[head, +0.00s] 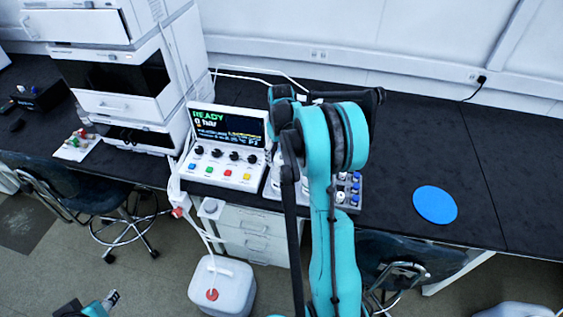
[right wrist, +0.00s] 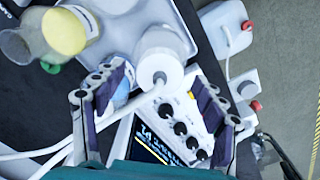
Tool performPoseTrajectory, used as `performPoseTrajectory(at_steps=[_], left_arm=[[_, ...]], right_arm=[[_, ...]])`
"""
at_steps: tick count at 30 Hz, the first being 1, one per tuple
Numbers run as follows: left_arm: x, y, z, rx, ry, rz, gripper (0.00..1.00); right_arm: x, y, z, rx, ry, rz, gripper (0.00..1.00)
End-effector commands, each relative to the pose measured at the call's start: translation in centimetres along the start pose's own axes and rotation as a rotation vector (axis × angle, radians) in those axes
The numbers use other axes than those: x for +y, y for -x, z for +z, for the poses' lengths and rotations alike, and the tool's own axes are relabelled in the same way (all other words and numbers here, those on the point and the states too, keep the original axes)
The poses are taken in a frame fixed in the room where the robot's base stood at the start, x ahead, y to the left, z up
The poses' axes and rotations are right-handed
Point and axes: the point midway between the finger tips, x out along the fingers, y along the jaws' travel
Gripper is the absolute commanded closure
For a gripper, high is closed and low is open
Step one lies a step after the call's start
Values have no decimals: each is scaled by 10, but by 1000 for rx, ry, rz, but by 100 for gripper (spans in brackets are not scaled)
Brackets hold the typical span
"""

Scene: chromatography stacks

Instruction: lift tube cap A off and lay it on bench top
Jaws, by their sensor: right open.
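My right gripper (right wrist: 159,76) is open in the right wrist view, its two dark-padded fingers standing apart. A white round cap or bottle (right wrist: 158,50) with a grey spot shows between and just beyond the fingertips; no contact shows. I cannot tell whether it is tube cap A. In the head view my right arm covers most of the grey rack (head: 350,208), which carries blue caps (head: 342,187) and white tops at its right end. The black bench top (head: 395,200) is bare beside it. My left gripper (head: 113,297) shows at the bottom left, its opening unclear.
A control console (head: 222,150) reading READY stands left of the rack. A blue round mat (head: 435,204) lies on the right of the bench. Free bench lies around the mat.

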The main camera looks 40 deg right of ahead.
Motion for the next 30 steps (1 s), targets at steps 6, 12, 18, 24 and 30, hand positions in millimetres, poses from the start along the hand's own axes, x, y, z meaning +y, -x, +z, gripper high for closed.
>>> performPoseTrajectory(at_steps=[6,12,18,24,30], left_arm=[[0,-2,1,0,0,0,60],[0,-2,1,0,0,0,60],[0,-2,1,0,0,0,60],[0,-2,1,0,0,0,60],[0,3,-2,0,0,0,60]], right_arm=[[0,-8,0,0,-1,0,29],[0,-8,0,0,-1,0,63],[0,-8,0,0,-1,0,84],[0,-7,0,0,-1,0,84],[0,8,0,0,-1,0,84]])
